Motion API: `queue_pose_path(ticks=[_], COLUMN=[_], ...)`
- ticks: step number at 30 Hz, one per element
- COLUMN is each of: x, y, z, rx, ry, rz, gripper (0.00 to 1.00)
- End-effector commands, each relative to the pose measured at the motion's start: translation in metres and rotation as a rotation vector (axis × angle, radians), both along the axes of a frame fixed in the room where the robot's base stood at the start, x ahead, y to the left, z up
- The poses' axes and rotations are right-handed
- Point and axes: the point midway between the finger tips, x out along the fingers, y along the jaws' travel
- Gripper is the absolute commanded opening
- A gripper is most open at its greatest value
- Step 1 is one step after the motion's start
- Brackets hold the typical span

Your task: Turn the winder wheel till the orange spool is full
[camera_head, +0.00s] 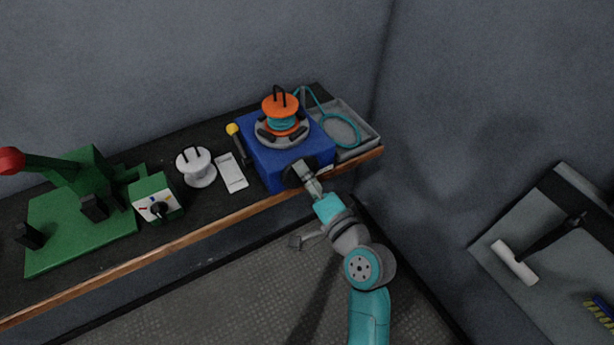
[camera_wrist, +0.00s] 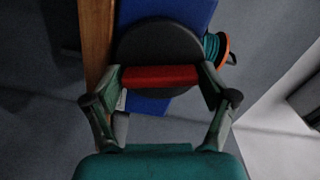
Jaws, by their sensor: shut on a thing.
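The blue winder (camera_head: 267,167) stands on the bench. The orange spool (camera_head: 280,104) sits upright on a grey turntable on its top, with some teal cord (camera_head: 284,124) around its core. In the wrist view the spool's orange rim (camera_wrist: 229,50) shows at the right. The dark round winder wheel (camera_wrist: 158,42) is on the winder's front face, with a red bar (camera_wrist: 160,77) across it. My gripper (camera_wrist: 160,80) is shut on the red bar, one finger at each end. In the head view my gripper (camera_head: 307,175) partly hides the wheel.
Teal cord (camera_head: 341,117) loops over a grey tray (camera_head: 361,151) right of the winder. A yellow-knobbed lever (camera_head: 233,129), white card (camera_head: 231,172), white spool (camera_head: 196,166) and green box (camera_head: 157,198) stand left. The bench's wooden edge (camera_head: 220,223) runs in front.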

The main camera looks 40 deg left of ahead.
Motion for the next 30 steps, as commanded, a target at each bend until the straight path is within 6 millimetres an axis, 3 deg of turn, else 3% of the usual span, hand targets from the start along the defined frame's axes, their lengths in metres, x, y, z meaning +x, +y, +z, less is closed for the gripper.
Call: queue_pose_path(ticks=[12,30], x=[0.0007,0.0006], y=[0.0015,0.0015], z=[0.0018,0.0016], rx=[0.1,0.123], ry=[0.227,0.285], rz=[0.001,0.002], gripper=[0.48,0.48])
